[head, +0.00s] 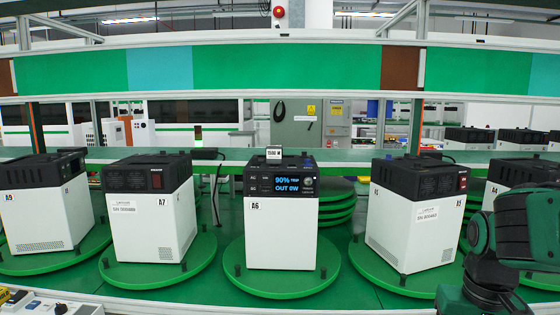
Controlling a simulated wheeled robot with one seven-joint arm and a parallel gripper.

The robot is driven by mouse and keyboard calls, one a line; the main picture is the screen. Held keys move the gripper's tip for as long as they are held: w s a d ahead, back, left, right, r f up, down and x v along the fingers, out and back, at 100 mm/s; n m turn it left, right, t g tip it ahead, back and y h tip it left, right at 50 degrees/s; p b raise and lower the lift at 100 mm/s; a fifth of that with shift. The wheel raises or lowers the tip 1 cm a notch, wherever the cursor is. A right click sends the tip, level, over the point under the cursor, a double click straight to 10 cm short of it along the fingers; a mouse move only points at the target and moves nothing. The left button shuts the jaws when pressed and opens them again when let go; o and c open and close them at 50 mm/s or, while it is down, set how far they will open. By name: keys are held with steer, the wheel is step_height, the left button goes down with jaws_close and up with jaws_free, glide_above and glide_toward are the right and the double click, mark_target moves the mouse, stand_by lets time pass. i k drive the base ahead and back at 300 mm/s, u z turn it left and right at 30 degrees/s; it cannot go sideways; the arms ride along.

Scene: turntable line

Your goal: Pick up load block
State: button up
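No block is clearly marked as the load block. A small grey block (273,154) with a tiny dark display stands on top of the white power unit A6 (281,230), near its back edge; its label is too small to read surely. Some small yellow and black pieces (10,297) lie at the lower left corner, partly cut off, and I cannot tell what they are. My dark green arm shows at the lower right, in front of the rightmost unit. My gripper is not in view.
Power units A9 (48,215), A7 (150,220) and A5 (412,225) stand on green turntables, with another unit (520,178) at the right edge. A6's lit screen reads "90%" and "OUT 0W". A black cable (215,200) hangs between A7 and A6. Stacked green discs (338,203) lie behind.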

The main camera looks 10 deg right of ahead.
mark_target(274, 152)
steer(key=i, duration=0.85)
steer(key=u, duration=0.05)
